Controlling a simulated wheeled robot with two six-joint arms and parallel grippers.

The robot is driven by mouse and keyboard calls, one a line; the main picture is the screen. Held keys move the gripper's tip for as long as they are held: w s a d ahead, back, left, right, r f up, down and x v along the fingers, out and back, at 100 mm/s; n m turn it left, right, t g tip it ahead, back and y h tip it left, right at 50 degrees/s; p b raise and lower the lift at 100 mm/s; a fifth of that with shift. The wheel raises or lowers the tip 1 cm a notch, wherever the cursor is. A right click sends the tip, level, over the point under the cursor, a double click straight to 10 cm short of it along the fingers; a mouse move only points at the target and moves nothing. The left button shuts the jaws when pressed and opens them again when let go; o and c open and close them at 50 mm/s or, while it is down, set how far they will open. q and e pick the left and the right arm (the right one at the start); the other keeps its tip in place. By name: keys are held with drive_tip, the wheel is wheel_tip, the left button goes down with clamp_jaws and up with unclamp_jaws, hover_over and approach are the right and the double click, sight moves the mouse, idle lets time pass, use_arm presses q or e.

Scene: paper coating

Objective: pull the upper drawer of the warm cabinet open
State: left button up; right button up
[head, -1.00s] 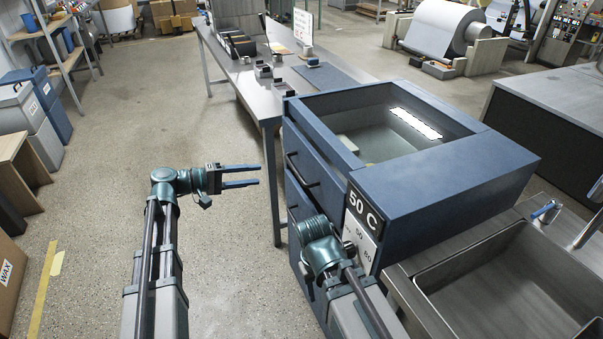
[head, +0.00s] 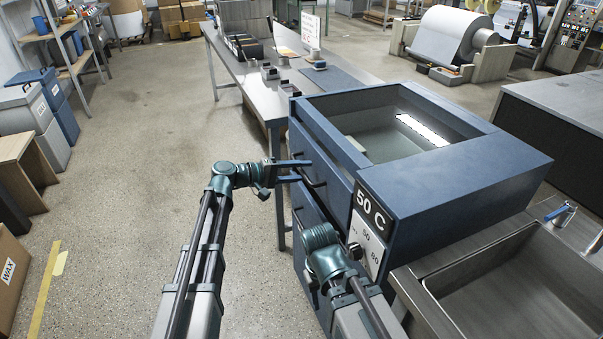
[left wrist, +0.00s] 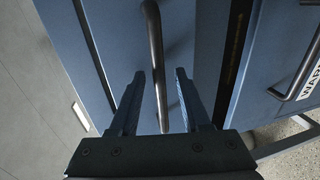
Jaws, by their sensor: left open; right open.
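The warm cabinet (head: 450,180) is a blue box with a "50 C" label. Its upper drawer (head: 318,148) appears shut, with a dark bar handle (head: 314,178) on its front. My left gripper (head: 300,170) is open at this handle. In the left wrist view, the handle bar (left wrist: 155,50) runs lengthwise in the picture, between the two open fingers (left wrist: 159,75). I cannot tell whether either finger touches it. My right arm stands in front of the cabinet's near corner, and its gripper fingers are hidden.
A lower drawer handle (head: 298,220) shows below; a labelled blue front with another handle (left wrist: 300,75) is at right in the wrist view. A steel table (head: 262,100) stands behind the cabinet and a sink (head: 510,290) at right. The floor (head: 130,190) to the left is clear.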

use_arm(q)
drive_tip(key=shift+d, duration=0.1)
clamp_jaws()
idle(1.5)
